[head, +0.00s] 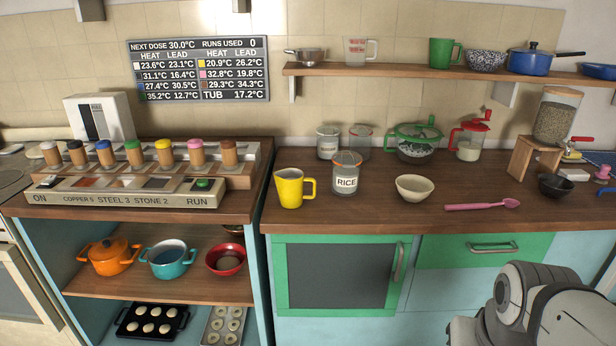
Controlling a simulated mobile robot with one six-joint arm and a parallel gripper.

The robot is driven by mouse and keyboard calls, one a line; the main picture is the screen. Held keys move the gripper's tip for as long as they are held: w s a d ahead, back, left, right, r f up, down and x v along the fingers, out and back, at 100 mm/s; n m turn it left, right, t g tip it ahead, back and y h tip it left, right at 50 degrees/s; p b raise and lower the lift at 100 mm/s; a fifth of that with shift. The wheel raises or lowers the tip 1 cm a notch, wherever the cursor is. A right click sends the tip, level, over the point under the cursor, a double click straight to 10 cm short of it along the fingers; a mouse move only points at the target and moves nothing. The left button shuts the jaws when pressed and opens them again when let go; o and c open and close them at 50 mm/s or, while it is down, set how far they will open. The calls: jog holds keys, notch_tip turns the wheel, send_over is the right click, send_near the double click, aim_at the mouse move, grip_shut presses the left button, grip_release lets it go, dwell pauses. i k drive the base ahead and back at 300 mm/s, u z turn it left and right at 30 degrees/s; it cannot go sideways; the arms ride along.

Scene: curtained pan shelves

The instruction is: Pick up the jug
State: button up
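A yellow jug (289,189) with a handle on its right side stands upright near the front left of the wooden counter (375,217). Just right of it is a glass jar labelled RICE (346,174), with a small gap between them. A clear measuring jug (358,52) with red markings stands on the wall shelf. A green mug-like jug (443,53) is also on that shelf. Part of my arm shows at the bottom right, well away from the yellow jug. My gripper is not in view.
A beige bowl (414,188) and a pink spoon (482,206) lie to the right on the counter. Glass jars and a green-lidded bowl (416,142) stand behind. Left is a unit with coloured-topped canisters (132,154), with pots on the shelf below. The counter's front edge is clear.

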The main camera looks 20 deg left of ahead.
aim_at(290, 182)
jog(key=u, duration=0.35)
jog(key=i, duration=1.15)
jog(key=z, duration=0.3)
